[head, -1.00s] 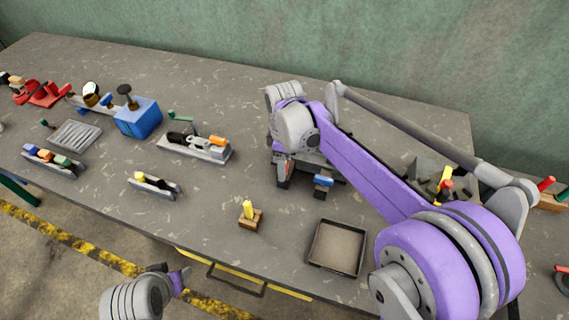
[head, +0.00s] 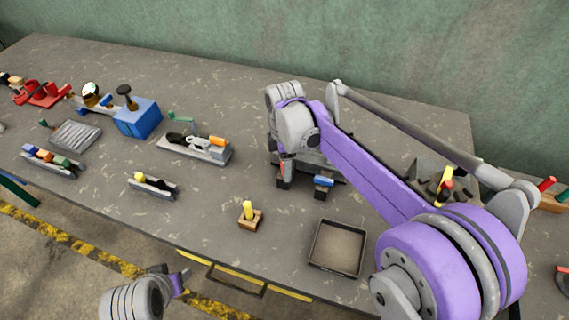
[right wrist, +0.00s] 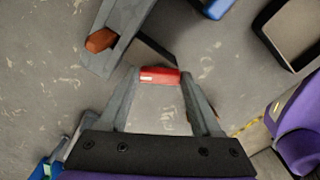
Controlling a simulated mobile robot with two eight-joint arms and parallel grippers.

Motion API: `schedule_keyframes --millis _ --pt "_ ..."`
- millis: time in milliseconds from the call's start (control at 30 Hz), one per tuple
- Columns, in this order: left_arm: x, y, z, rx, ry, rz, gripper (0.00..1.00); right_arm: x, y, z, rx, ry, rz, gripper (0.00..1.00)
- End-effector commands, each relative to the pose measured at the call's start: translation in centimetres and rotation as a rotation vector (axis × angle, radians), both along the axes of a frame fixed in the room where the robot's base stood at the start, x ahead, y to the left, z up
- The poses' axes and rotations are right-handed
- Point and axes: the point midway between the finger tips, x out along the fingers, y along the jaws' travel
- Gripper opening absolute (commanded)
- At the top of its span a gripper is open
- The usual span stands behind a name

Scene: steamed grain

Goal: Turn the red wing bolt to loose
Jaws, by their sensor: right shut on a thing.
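The red wing bolt (right wrist: 160,76) lies between the fingertips of my right gripper (right wrist: 159,78) in the right wrist view. The gripper is shut on it, with a finger at each end of the red piece. In the head view the red piece (head: 288,163) shows small beside the grey fixture, with my right arm's wrist above and hiding much of that area. The grey block (right wrist: 132,28) with an orange-brown end piece is close to the fingertips in the wrist view.
A blue-topped piece (head: 323,181) stands right of the red piece. An empty dark tray (head: 314,249) and a small wooden block with a yellow peg (head: 249,214) are near the front edge. Several fixtures, including a blue box (head: 138,118), stand left.

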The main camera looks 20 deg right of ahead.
Motion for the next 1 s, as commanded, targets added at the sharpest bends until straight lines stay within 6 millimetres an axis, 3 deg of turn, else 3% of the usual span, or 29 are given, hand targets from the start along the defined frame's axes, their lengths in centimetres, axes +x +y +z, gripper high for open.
schedule_keyframes --millis 233,267,400,767,1000 --pt "0.0 0.0 0.0 0.000 0.000 0.000 0.50 0.0 0.0 0.0 -0.001 -0.001 0.003 0.10" --pt "0.0 0.0 0.0 0.000 0.000 0.000 0.50 0.0 0.0 0.0 -0.001 -0.001 0.003 0.69" --pt "0.0 0.0 0.0 0.000 0.000 0.000 0.50 0.0 0.0 0.0 -0.001 -0.001 0.002 0.94" --pt "0.0 0.0 0.0 0.000 0.000 0.000 0.50 0.0 0.0 0.4 -0.001 0.000 0.000 0.95" --pt "0.1 0.0 0.4 0.000 -0.002 0.000 0.50 0.0 0.0 4.3 -0.001 0.000 0.000 0.95"
